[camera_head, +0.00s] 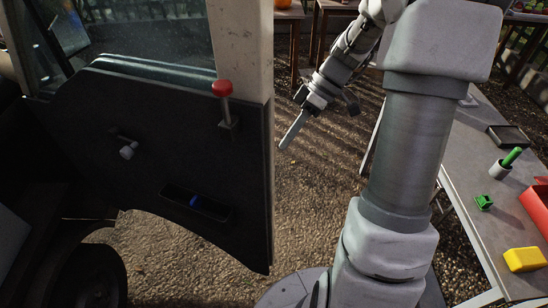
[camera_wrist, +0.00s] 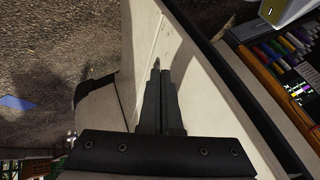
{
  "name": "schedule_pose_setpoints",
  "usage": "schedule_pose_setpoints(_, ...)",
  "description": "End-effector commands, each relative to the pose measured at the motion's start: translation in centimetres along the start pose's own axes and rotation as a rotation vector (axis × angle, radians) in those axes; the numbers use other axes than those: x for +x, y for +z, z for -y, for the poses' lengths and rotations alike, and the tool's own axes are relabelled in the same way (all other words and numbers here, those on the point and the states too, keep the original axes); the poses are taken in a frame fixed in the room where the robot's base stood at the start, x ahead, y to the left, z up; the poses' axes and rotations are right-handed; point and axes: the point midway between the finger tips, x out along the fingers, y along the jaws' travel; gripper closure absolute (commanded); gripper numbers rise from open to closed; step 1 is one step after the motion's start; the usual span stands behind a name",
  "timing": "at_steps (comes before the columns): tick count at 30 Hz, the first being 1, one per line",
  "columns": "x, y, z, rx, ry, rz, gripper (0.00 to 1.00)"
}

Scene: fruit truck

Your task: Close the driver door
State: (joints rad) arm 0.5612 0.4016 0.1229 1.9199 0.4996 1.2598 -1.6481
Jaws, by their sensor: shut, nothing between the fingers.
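The driver door (camera_head: 165,165) stands open at the left of the head view, its dark inner panel facing me. A red-topped knob (camera_head: 223,90) rises near its right edge, and a small crank (camera_head: 127,148) is on the panel. My gripper (camera_head: 284,146) is shut and empty, just right of the door's pale edge, fingers pointing down and left. In the wrist view my gripper (camera_wrist: 155,66) points along a cream panel (camera_wrist: 190,75) with a dark edge strip. I cannot tell whether the fingers touch it.
A grey table (camera_head: 475,185) at the right bears a yellow block (camera_head: 525,259), a green item (camera_head: 484,202), a red bin (camera_head: 537,208) and a cup (camera_head: 501,169). Wooden tables stand at the back.

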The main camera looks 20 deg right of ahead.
Motion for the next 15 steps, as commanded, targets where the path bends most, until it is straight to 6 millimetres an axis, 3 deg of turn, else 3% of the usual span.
schedule_pose_setpoints(4,3.3,0.0,0.1,0.002,-0.004,0.001,1.00)
schedule_pose_setpoints(15,4.9,0.0,3.4,0.001,0.001,0.001,1.00)
